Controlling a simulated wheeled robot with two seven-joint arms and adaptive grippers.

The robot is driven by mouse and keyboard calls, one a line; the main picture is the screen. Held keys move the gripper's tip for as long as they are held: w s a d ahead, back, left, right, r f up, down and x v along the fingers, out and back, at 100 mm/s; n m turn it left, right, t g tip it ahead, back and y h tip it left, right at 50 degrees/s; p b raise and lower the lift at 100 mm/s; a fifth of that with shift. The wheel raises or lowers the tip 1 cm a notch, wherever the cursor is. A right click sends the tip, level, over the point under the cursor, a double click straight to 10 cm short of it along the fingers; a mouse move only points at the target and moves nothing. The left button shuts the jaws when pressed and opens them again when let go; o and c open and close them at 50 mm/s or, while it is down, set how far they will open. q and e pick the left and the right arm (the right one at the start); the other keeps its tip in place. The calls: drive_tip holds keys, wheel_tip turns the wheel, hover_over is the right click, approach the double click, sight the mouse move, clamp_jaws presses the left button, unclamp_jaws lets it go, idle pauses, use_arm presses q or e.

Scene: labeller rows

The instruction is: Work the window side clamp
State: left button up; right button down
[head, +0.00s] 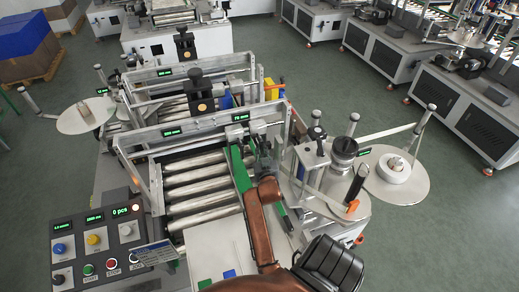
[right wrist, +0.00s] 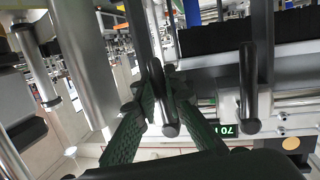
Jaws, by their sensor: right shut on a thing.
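My right gripper (head: 263,160) reaches in over the labeller, at the right end of its steel rollers (head: 195,185). In the right wrist view, its green ribbed fingers (right wrist: 163,118) are shut on a dark clamp lever (right wrist: 163,100) with a rounded end, one finger on each side. A second dark lever (right wrist: 248,90) stands apart to the right, above a green-lit display reading 70 (right wrist: 235,129). In the head view the held lever is mostly hidden by my gripper. My left gripper is not in view.
A control panel (head: 95,238) with coloured buttons is at the lower left. A label reel (head: 395,172) and upright posts stand to the right of the rollers. A black knob (head: 200,85) rises on the crossbar behind. Other labellers stand beyond; floor between rows is clear.

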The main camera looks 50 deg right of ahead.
drive_tip(key=c, duration=2.2)
unclamp_jaws()
drive_tip(key=shift+c, duration=0.2)
wheel_tip(320, 180, up, 10)
drive_tip(key=shift+s+r, duration=0.1)
